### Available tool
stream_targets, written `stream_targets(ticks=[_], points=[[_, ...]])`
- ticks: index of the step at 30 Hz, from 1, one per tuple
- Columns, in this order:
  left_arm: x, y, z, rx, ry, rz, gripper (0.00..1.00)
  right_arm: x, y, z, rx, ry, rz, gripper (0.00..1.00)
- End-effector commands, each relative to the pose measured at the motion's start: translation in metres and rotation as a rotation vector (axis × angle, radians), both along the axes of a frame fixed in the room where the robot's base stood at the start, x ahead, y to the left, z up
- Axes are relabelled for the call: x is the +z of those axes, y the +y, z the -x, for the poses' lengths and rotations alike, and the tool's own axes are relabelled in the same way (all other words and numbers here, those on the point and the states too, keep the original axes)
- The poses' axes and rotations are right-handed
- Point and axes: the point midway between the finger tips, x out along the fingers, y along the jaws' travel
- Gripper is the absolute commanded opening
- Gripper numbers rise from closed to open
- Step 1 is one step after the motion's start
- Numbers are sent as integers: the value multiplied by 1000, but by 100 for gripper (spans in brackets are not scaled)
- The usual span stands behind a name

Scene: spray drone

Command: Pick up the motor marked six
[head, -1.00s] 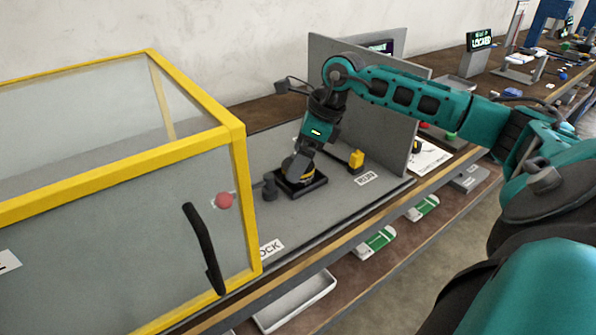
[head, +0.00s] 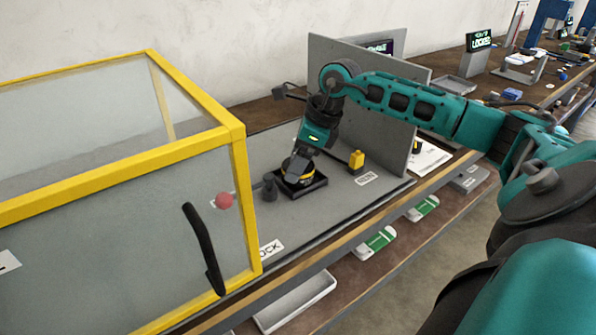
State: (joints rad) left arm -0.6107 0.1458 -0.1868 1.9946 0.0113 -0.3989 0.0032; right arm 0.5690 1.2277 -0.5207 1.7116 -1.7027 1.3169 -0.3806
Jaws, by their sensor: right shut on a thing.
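A round dark motor with a yellow band (head: 299,172) sits at a black square tray (head: 308,189) on the grey bench panel. My right gripper (head: 299,166) comes down from above and is shut on this motor. Whether the motor touches the tray cannot be told. No number on the motor can be read at this size. My left gripper does not show.
A yellow-framed clear enclosure (head: 240,200) with a black handle (head: 204,248) and a red knob (head: 224,200) stands at the left. A small dark post (head: 269,188) and a yellow block (head: 356,160) flank the tray. A grey upright panel (head: 395,125) stands behind my right arm.

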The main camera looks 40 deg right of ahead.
Motion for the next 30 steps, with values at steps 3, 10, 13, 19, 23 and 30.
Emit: stream_targets(ticks=[3, 10, 13, 19, 23, 30], points=[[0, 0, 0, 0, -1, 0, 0, 0, 0, 0, 0, 0, 0, 28], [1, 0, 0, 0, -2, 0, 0, 2, 0, -1, -1, -5, 0, 19], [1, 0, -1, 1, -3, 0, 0, 3, 0, -1, -1, -5, 0, 19], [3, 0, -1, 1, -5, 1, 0, 13, 0, -1, -1, -6, 0, 19], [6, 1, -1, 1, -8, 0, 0, 32, 0, -1, -1, -9, 0, 19], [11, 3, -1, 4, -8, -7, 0, 95, 0, -2, 0, -13, -2, 19]])
